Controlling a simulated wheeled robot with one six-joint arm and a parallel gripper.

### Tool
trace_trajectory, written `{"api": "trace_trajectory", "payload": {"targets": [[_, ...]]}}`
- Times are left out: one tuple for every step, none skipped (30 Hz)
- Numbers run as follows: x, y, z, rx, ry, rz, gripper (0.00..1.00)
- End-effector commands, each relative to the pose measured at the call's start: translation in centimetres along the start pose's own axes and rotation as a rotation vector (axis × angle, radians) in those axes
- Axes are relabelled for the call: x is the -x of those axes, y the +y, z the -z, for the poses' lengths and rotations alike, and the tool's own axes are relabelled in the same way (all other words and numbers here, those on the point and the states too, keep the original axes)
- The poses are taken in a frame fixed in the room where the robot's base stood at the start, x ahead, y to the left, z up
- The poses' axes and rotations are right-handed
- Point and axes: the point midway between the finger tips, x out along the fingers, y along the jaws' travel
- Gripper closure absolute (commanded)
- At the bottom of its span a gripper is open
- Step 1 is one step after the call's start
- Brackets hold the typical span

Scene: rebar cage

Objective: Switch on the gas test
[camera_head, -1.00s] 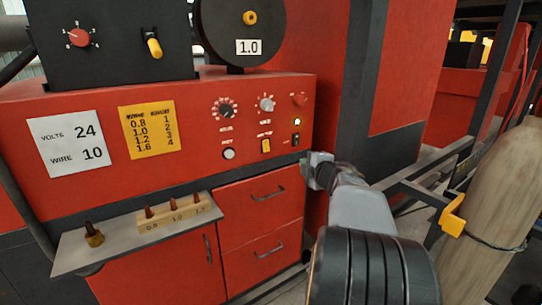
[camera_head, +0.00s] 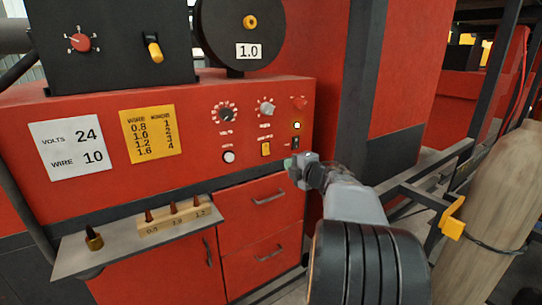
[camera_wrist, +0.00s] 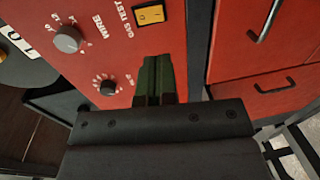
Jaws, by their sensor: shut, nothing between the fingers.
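The gas test switch is a yellow rocker (camera_head: 265,149) in a dark frame, low on the red machine's front panel. In the wrist view the rocker (camera_wrist: 149,14) is at the top edge beside the words GAS TEST. My gripper (camera_head: 290,164) is in front of the panel, to the right of and a little below the rocker. In the wrist view the dark green fingers (camera_wrist: 155,78) are together and empty, below the rocker in the picture. I see no contact with the rocker. Which way it is tipped is too small to tell.
A small black switch (camera_head: 295,143) sits just above my gripper, under a lit lamp (camera_head: 297,125). A round white button (camera_head: 228,157) is left of the rocker, and two knobs are above. A shelf with a wooden tip block (camera_head: 174,218) juts out lower left. A gas cylinder (camera_head: 490,220) stands right.

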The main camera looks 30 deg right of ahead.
Motion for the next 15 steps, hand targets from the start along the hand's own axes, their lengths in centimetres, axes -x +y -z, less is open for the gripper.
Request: {"api": "trace_trajectory", "payload": {"targets": [[-1.0,0.1,0.0,-0.001,0.003,0.001,1.0],[-1.6,0.1,0.1,-0.001,0.003,0.001,1.0],[-2.4,0.1,0.1,-0.002,0.004,0.002,1.0],[-3.0,0.1,0.1,-0.002,0.003,0.001,1.0],[-3.6,0.1,0.1,-0.001,0.003,0.002,1.0],[-4.4,0.1,0.1,0.0,0.004,0.001,1.0],[-4.9,0.1,0.1,-0.002,0.003,0.002,1.0],[-5.5,0.1,0.1,-0.002,0.002,0.002,1.0],[-6.2,0.1,0.0,-0.001,0.003,0.002,1.0],[-6.7,0.1,0.0,0.0,0.002,0.001,1.0],[-7.2,0.1,0.0,-0.001,0.002,0.001,1.0],[-7.8,0.1,0.1,-0.001,0.002,0.002,1.0],[-8.2,0.1,0.0,-0.001,0.001,0.002,1.0],[-8.6,0.2,0.0,-0.001,0.001,0.001,1.0],[-9.1,0.1,0.0,-0.001,0.001,0.001,1.0]]}}
